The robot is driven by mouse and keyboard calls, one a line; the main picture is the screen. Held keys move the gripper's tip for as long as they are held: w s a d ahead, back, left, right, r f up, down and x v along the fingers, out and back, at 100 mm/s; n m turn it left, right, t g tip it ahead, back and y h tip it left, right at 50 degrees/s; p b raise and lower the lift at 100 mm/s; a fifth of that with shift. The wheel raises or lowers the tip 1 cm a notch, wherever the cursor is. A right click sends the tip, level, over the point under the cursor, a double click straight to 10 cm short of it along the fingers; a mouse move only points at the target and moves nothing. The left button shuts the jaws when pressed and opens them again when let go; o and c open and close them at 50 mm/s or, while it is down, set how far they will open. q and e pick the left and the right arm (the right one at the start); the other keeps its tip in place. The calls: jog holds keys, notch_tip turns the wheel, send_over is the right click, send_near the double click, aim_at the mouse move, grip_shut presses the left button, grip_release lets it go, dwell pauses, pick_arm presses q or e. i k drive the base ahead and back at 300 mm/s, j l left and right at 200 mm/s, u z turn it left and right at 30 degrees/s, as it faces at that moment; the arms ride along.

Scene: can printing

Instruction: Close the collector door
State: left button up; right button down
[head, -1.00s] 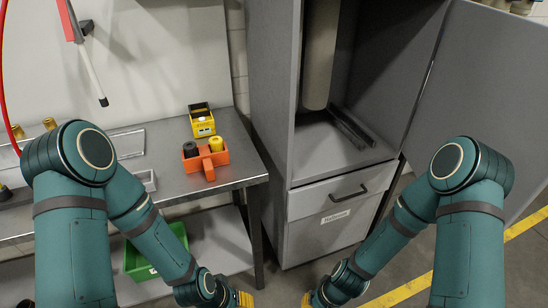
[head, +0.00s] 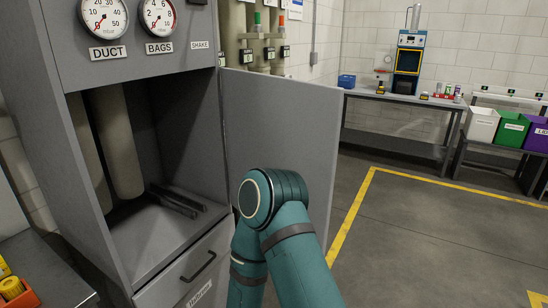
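The collector cabinet (head: 98,68) is grey and stands at the left of the head view. Its door (head: 285,125) is hinged on the cabinet's right side and stands wide open, so the inside shows. Inside are filter bags (head: 118,150) hanging like tubes and a dark rail on the floor of the chamber. My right arm rises in front of the lower part of the door and hides some of it. My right gripper is below the picture edge. My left arm and gripper are out of view.
A drawer with a handle (head: 199,266) is under the chamber. An orange holder (head: 18,293) is at the lower left. A bench (head: 385,96) with a blue machine (head: 409,58) stands at the back. Coloured bins (head: 513,129) are at the right. The floor inside the yellow line (head: 350,215) is clear.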

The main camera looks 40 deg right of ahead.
aim_at(271, 122)
jog(key=l+u, duration=0.1)
jog(key=l, duration=0.4)
jog(key=k+l, duration=0.1)
jog(key=l, duration=0.35)
jog(key=l+u, duration=0.15)
jog(key=l, duration=0.35)
jog(key=k+l+u, duration=0.1)
jog(key=l, duration=0.35)
jog(key=k+l+u, duration=0.1)
jog(key=l, duration=0.4)
jog(key=k+l, duration=0.15)
jog(key=l, duration=0.3)
jog(key=i+l, duration=0.1)
jog(key=l, duration=0.2)
jog(key=i+l+u, duration=0.15)
jog(key=l, duration=0.6)
jog(key=k+j, duration=0.15)
jog(key=k, duration=0.25)
jog(key=i, duration=0.45)
jog(key=u, duration=0.05)
